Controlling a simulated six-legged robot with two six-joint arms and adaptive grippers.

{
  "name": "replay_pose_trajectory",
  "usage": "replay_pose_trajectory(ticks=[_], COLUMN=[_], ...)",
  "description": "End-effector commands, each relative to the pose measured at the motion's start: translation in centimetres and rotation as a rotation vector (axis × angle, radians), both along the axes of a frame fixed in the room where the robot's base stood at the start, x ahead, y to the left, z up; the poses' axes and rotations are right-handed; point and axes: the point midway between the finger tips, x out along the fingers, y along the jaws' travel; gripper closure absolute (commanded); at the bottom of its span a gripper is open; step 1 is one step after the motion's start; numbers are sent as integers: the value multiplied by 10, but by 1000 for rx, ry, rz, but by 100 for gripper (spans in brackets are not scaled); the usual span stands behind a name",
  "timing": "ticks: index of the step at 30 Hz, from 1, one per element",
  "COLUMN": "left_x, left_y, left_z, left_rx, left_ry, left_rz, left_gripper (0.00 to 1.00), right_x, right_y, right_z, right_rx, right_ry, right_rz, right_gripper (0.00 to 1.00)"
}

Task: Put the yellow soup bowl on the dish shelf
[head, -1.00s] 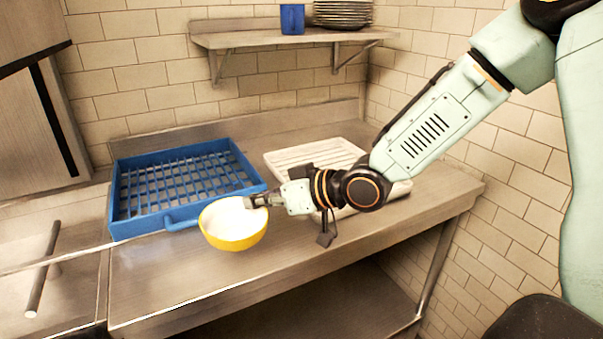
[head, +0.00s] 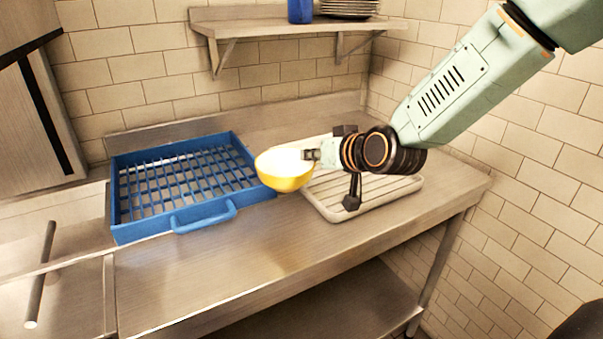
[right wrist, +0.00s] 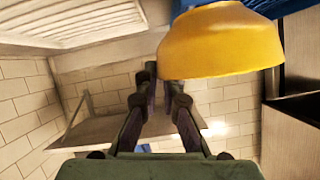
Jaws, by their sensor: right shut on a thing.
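The yellow soup bowl (head: 284,181) has a white inside. It is upright in the head view, held above the counter between the blue rack and the white tray. My right gripper (head: 309,155) is shut on its right rim. In the right wrist view the bowl (right wrist: 222,45) fills the upper middle, just past the fingers (right wrist: 168,80). The dish shelf (head: 280,24) is a metal wall shelf on brackets, above and behind the bowl. My left gripper is out of view.
The blue rack (head: 222,221) stands on the left of the metal counter (head: 250,250). The white ribbed tray (head: 340,214) is on the right. A blue cup (head: 300,10) and a stack of plates (head: 348,8) stand on the shelf's right part. The shelf's left part is bare.

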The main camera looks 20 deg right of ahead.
Motion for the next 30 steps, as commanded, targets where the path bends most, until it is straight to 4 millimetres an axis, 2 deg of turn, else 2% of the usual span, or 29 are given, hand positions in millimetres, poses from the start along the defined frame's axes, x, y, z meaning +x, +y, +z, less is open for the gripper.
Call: replay_pose_trajectory(ticks=[9, 16, 21, 30], left_x=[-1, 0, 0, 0], left_y=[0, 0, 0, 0], left_z=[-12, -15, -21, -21], left_rx=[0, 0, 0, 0], left_ry=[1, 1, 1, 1], left_rz=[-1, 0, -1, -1], left_gripper=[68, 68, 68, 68], right_x=[0, 1, 0, 2], right_y=[2, 2, 2, 1], right_z=[-53, -68, -93, -97], right_rx=[-3, -2, -3, -1], right_ry=[6, 5, 8, 3], right_rz=[9, 6, 6, 6], right_gripper=[100, 100, 100, 100])
